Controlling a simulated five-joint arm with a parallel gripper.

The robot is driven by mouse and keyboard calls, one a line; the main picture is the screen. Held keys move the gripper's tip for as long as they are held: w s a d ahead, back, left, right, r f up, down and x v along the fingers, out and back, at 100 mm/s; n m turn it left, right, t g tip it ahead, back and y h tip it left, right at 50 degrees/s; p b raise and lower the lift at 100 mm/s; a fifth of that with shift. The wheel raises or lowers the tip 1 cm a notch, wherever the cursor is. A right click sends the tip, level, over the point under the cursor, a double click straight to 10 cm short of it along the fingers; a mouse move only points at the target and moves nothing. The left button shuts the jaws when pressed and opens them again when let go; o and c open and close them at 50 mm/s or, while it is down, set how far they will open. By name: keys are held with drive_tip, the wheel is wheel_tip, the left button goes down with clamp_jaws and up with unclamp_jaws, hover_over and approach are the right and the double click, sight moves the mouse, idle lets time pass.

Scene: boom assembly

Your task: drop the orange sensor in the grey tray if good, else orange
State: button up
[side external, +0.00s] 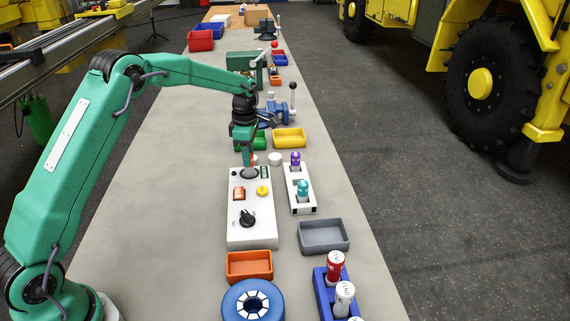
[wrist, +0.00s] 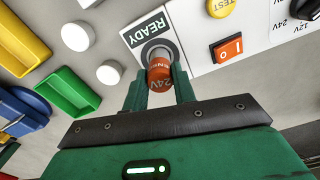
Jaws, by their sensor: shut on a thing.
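My gripper (side external: 247,160) points down over the far end of the white test box (side external: 252,228). Beside the socket the display (wrist: 147,27) reads READY. The box also has a yellow TEST button (side external: 263,190), an orange rocker switch (side external: 239,194) and a black knob (side external: 247,217). The grey tray (side external: 344,248) and the orange tray (side external: 232,277) look empty.
A white rack (side external: 303,207) with a purple and a teal sensor stands right of the box. A blue rack with red and white cylinders (side external: 335,268) stands at the near right. Green and yellow bins (side external: 290,145) and a blue vice lie beyond. The bench's left side is clear.

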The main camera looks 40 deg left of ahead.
drive_tip(key=shift+r, duration=2.4)
drive_tip(key=shift+s+d+r, duration=0.1)
drive_tip(key=shift+s+d, duration=0.05)
drive_tip(key=shift+d, duration=0.35)
drive_tip(key=s+d+r, duration=0.1)
drive_tip(key=s+d, duration=1)
drive_tip(key=s+d+r, duration=0.2)
drive_tip(key=s+d, duration=0.9)
drive_tip(key=shift+s+r, duration=0.25)
drive_tip(key=shift+r, duration=0.05)
drive_tip(key=shift+d+f, duration=0.1)
drive_tip(key=shift+f, duration=0.05)
drive_tip(key=shift+f, duration=2.85)
